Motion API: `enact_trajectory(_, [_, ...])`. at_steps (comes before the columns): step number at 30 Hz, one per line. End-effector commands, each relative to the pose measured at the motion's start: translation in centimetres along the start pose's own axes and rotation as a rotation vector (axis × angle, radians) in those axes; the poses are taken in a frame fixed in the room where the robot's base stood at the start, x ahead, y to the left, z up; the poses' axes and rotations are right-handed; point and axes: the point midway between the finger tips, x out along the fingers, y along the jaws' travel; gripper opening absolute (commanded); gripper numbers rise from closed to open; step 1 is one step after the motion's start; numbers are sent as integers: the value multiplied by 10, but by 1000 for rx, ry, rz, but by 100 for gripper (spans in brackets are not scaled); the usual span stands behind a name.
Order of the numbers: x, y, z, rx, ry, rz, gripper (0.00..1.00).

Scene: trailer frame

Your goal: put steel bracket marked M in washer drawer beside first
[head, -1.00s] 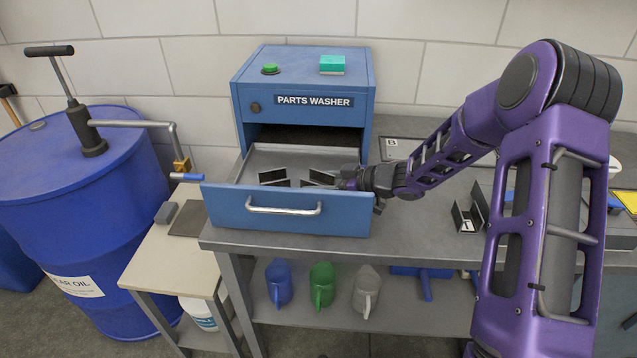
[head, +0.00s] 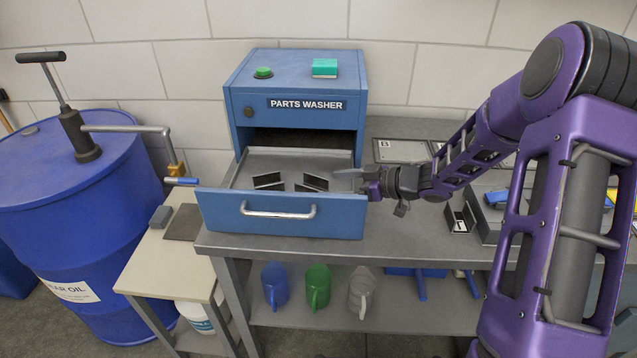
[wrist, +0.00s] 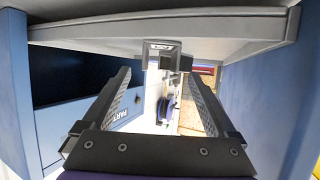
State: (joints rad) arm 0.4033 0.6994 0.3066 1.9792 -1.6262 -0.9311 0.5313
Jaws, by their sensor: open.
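The drawer (head: 282,214) of the blue parts washer (head: 300,125) is pulled open. Two dark steel brackets lie inside side by side, a left bracket (head: 268,181) and a right bracket (head: 312,183), with a small gap between them. My gripper (head: 352,180) is open and empty at the drawer's right side, just right of the right bracket and apart from it. In the wrist view my gripper's fingers (wrist: 159,75) are spread, and a bracket (wrist: 165,54) with a small, hard-to-read mark shows beyond them. The other bracket is not clearly visible there.
Another bracket (head: 461,217) with an unclear mark stands on the grey bench (head: 400,228) at right. A blue oil drum (head: 75,200) with a pump stands at left. Mugs stand on the lower shelf.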

Motion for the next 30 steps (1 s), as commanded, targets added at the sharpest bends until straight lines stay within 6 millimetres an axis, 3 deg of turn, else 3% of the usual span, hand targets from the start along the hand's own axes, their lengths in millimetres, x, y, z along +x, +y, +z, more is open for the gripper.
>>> enact_trajectory(3, [-25, 1, -1, 1, -1, 3, 92])
enact_trajectory(9, [-48, 0, 0, 0, 0, 0, 92])
enact_trajectory(26, [-52, 0, 0, -2, -2, 1, 92])
enact_trajectory(30, [-54, 14, -2, -45, -42, 49, 92])
